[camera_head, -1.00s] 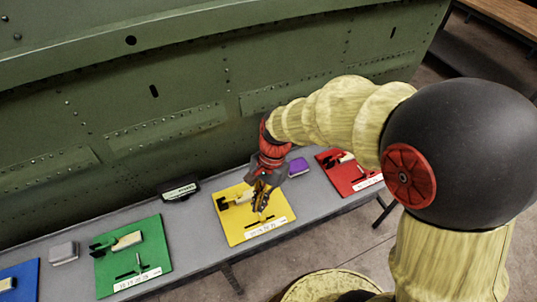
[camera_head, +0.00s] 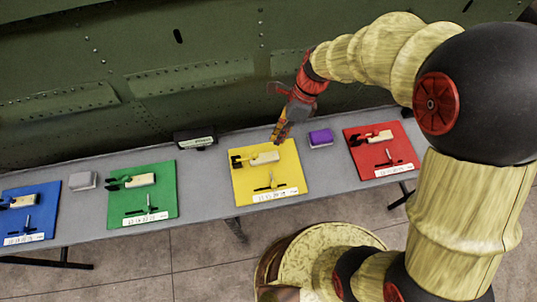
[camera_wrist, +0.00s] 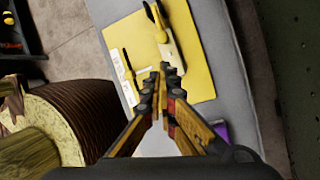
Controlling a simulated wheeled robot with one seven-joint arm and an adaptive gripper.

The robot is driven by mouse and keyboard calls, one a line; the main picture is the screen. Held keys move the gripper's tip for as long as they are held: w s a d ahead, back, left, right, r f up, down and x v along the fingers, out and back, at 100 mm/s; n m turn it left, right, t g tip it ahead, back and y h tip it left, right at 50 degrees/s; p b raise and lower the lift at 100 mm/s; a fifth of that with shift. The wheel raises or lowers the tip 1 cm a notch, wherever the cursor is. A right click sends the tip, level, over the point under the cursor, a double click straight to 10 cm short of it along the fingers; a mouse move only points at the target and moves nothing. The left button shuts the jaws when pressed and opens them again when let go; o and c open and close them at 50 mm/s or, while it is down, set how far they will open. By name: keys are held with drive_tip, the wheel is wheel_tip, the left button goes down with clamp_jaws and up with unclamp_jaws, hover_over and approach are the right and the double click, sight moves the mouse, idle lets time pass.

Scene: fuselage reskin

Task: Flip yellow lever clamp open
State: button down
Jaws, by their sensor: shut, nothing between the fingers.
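The yellow board (camera_head: 290,180) lies on the grey table. The yellow lever clamp (camera_head: 262,158) is near its back edge, with a black bracket at the left and a cream handle lying low toward the right. In the wrist view, the handle (camera_wrist: 171,50) shows just beyond my fingertips. A small upright piece (camera_head: 271,181) and a white label (camera_head: 275,195) are on the board's front part. My gripper (camera_head: 277,139) is shut and empty, at the board's back edge near the handle's right end; the wrist view shows the fingertips (camera_wrist: 160,72) together. I cannot tell whether they touch the handle.
A purple block (camera_head: 320,138) is right of the yellow board. A red board (camera_head: 400,150), a green board (camera_head: 165,200) and a blue board (camera_head: 45,220) carry similar clamps. A black box (camera_head: 195,138) and a grey block (camera_head: 83,181) stand between boards. The green fuselage panel (camera_head: 220,80) rises behind.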

sight(268, 161)
drive_tip(key=shift+f, duration=0.1)
drive_tip(key=b+x, duration=0.2)
drive_tip(key=x, duration=0.8)
drive_tip(key=shift+b, duration=0.4)
drive_tip(key=shift+s+r+p, duration=0.1)
drive_tip(key=shift+r+p, duration=0.15)
drive_tip(key=shift+p, duration=0.1)
drive_tip(key=shift+r+h+p, duration=0.2)
drive_tip(key=shift+h+p, duration=0.1)
drive_tip(key=shift+p, duration=0.25)
drive_tip(key=shift+a+r+h+p, duration=0.2)
drive_tip(key=shift+r+h+p, duration=0.3)
drive_tip(key=shift+p, duration=0.75)
